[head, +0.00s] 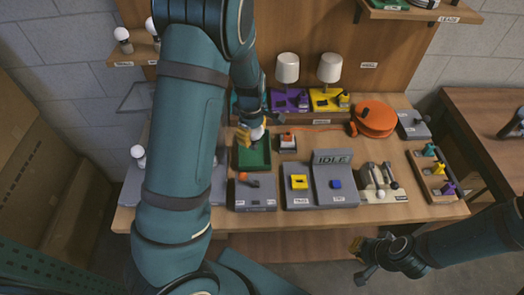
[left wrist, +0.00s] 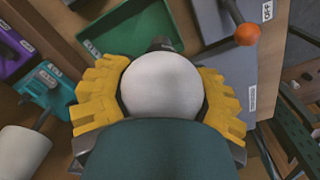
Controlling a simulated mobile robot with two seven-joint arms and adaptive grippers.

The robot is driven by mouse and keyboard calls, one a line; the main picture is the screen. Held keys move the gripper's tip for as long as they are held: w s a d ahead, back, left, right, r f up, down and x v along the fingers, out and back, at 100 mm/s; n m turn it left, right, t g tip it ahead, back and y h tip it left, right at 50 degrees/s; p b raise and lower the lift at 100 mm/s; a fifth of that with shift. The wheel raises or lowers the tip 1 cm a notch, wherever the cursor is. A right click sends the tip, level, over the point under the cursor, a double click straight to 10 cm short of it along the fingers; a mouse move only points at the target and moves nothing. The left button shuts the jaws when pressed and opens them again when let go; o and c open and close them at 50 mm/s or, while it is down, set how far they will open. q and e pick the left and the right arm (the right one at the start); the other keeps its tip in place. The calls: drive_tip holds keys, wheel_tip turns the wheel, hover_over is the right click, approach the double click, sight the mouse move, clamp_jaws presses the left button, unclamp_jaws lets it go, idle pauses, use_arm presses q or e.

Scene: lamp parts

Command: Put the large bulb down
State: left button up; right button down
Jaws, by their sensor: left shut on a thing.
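The large bulb (left wrist: 163,84) is a white globe with a dark base, between the yellow fingers of my left gripper (left wrist: 162,95) in the left wrist view. In the head view the bulb (head: 258,132) shows partly beside my left gripper (head: 250,134), just above the back of a green tray (head: 254,166). The gripper is shut on it. The tray also shows in the left wrist view (left wrist: 130,32); its visible floor is empty. I cannot tell whether the bulb touches the tray. My right gripper (head: 362,258) is low in front of the bench, fingers apart and empty.
A grey box with an orange-knobbed lever (left wrist: 247,35) stands close to the tray. Behind are purple (head: 290,103) and yellow (head: 326,100) lamp stands with white shades. An orange cable reel (head: 375,117) is at the right. My left arm hides the bench's left part.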

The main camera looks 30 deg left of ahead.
use_arm(q)
wheel_tip(320, 180, down, 10)
drive_tip(key=shift+s+r+b, duration=0.1)
drive_tip(key=shift+r+b, duration=0.15)
drive_tip(key=shift+b, duration=0.45)
drive_tip(key=shift+f, duration=0.25)
drive_tip(key=shift+f, duration=0.1)
drive_tip(key=o, duration=1.1)
